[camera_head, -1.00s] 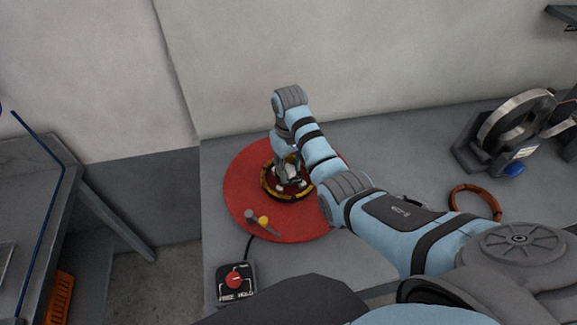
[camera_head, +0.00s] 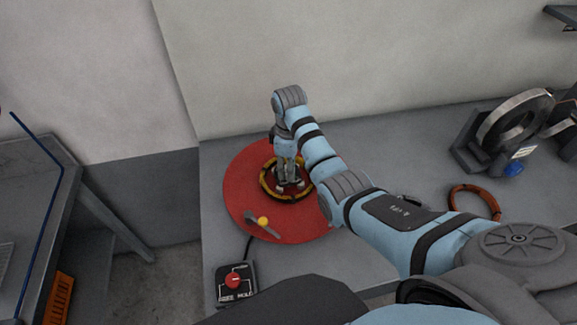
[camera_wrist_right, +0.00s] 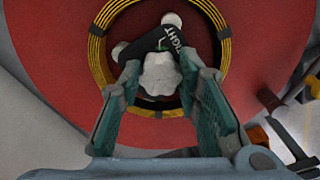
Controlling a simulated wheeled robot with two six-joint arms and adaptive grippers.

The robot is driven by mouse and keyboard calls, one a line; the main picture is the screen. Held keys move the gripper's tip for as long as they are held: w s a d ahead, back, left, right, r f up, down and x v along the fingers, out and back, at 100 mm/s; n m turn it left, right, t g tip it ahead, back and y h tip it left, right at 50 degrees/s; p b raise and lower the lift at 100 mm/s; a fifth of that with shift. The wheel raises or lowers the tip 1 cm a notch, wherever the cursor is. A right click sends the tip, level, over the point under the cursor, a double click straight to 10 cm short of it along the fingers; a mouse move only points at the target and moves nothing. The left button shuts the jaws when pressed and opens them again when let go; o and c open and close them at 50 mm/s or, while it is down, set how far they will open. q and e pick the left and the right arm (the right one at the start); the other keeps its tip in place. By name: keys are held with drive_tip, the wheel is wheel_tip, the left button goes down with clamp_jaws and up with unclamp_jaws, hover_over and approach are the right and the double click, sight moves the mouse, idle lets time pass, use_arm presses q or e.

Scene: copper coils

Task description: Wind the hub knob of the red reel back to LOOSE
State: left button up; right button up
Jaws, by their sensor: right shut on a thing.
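The red reel (camera_head: 240,180) lies flat on the grey bench, with a yellow-and-black ring of winding (camera_head: 265,190) around its hub. My right gripper (camera_head: 289,187) reaches down to the hub from above. In the right wrist view, the pale lobed hub knob (camera_wrist_right: 160,75) sits between the two fingers of the right gripper (camera_wrist_right: 160,85), which is shut on it. A black plate marked TIGHT (camera_wrist_right: 172,42) shows just beyond the knob. The LOOSE mark cannot be seen. In the head view the gripper mostly hides the knob. My left gripper is not in view.
A switch box (camera_head: 236,284) with a red knob and FREE/HOLD lettering stands at the bench's front left. A yellow-tipped lever (camera_head: 263,222) lies by the reel's front edge. A copper ring (camera_head: 474,201) and a metal coil on a stand (camera_head: 515,125) are at right.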

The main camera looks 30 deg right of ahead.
drive_tip(key=shift+w+r, duration=0.15)
drive_tip(key=shift+r, duration=0.05)
idle(0.3)
drive_tip(key=o, duration=1)
drive_tip(key=shift+o, duration=0.7)
drive_tip(key=shift+f, duration=0.1)
